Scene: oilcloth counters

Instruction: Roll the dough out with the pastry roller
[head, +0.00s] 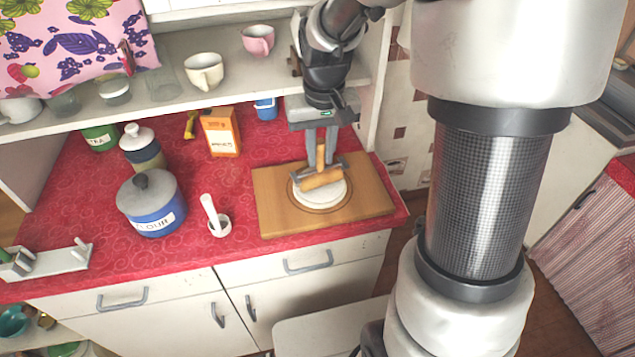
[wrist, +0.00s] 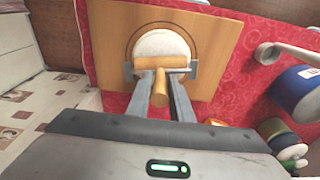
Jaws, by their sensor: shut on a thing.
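The pastry roller (head: 321,179) has a wooden cylinder and a short wooden handle. My gripper (head: 320,140) is shut on its upright handle. The dough (head: 325,197) is a pale round disc on the wooden board (head: 277,212), inside a ring marked on the board. The roller's cylinder lies over the far part of the dough in the head view; I cannot tell how firmly it presses. In the wrist view the roller (wrist: 160,64) crosses the near edge of the dough (wrist: 160,43), with the board (wrist: 215,45) around it.
A mortar with pestle (head: 219,225), a blue flour jar (head: 155,215) and an orange box (head: 221,133) stand left of the board on the red counter (head: 100,205). A shelf (head: 210,94) with cups hangs behind, close to my arm.

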